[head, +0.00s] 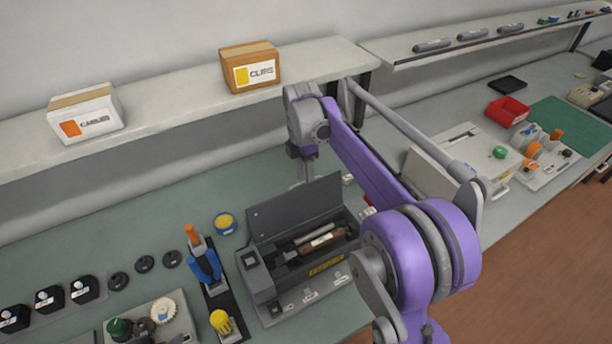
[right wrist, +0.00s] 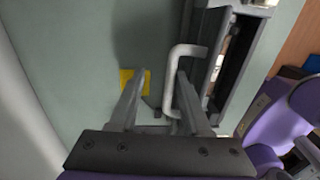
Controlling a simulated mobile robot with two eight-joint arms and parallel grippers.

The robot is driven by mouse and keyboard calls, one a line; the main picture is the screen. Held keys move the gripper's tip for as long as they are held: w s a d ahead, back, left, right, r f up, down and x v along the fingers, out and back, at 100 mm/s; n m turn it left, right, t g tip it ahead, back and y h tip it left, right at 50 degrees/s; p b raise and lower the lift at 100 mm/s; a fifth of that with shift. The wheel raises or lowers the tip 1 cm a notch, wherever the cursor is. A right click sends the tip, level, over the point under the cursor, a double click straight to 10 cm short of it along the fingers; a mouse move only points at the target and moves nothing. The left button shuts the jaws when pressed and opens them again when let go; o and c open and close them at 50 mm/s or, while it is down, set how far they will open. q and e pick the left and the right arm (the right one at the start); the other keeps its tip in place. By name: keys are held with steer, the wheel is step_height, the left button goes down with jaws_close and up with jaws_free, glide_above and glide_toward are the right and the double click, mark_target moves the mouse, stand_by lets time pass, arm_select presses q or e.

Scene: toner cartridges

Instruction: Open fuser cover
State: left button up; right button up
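The fuser unit (head: 270,292) is a dark grey box on the bench, with a brown roller and a yellow label inside. Its dark grey cover (head: 290,207) stands raised along the back edge, so the inside shows. My right gripper (head: 304,172) points down behind the cover; its fingertips are mostly hidden there in the head view. In the right wrist view, my right gripper (right wrist: 161,76) is open, with a pale U-shaped handle (right wrist: 169,85) partly between its fingers, nearer the right one. I cannot tell whether they touch. My left gripper is not in view.
A shelf (head: 180,107) with two boxes overhangs the back of the bench. A blue tool rack (head: 204,268) and a yellow-topped tin (head: 226,223) stand left of the fuser unit. A pale grey printer-like box (head: 436,167) stands to the right, behind my arm.

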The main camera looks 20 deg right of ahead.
steer(key=shift+s+r, duration=0.1)
steer(key=shift+s, duration=0.1)
step_height(320, 180, up, 11)
steer(key=shift+w+p, duration=0.35)
steer(key=shift+p, duration=0.1)
